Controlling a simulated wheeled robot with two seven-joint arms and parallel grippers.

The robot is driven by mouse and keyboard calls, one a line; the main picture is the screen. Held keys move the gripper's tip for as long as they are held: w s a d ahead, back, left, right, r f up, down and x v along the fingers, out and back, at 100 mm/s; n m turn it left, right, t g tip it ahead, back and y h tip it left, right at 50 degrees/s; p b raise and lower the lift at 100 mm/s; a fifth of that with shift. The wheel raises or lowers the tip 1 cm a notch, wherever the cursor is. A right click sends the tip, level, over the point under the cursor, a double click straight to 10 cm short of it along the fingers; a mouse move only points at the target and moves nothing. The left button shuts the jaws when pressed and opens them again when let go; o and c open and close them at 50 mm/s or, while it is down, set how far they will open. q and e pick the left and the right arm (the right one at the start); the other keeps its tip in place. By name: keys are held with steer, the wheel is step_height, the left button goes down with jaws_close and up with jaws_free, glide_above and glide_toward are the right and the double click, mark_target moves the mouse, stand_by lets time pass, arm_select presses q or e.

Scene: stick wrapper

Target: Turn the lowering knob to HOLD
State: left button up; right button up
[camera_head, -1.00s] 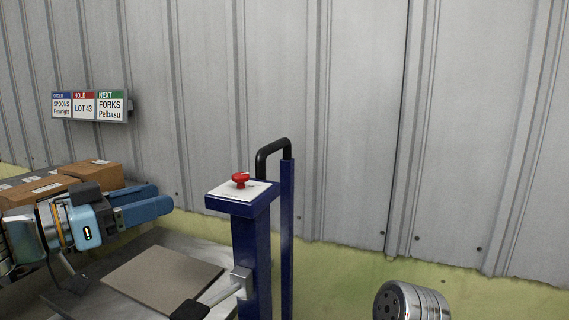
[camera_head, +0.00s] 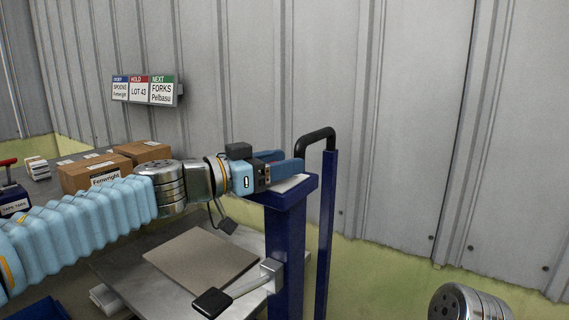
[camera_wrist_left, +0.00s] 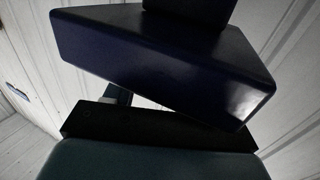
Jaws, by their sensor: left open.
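The blue post (camera_head: 286,245) has a flat head with a pale top plate (camera_head: 292,184). The red lowering knob is hidden in the head view, behind or between the fingers of my left gripper (camera_head: 285,163). This gripper reaches in level from the left, over the post's head, with its blue fingers open. I cannot tell whether they touch the knob. In the left wrist view a dark blue block (camera_wrist_left: 165,62), apparently the post's head, lies close to the gripper. The knob cannot be made out there, nor its setting. My right gripper is not in view.
A black bar handle (camera_head: 316,137) on a blue upright stands just right of the post. A lever with a black pad (camera_head: 212,303) juts left below, by a brown board (camera_head: 201,262). Cardboard boxes (camera_head: 95,173) sit at left. A sign (camera_head: 145,90) hangs on the wall.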

arm_select(q)
steer(key=shift+w+d, duration=0.25)
steer(key=shift+d, duration=0.2)
steer(key=shift+c, duration=0.2)
steer(key=c, duration=0.9)
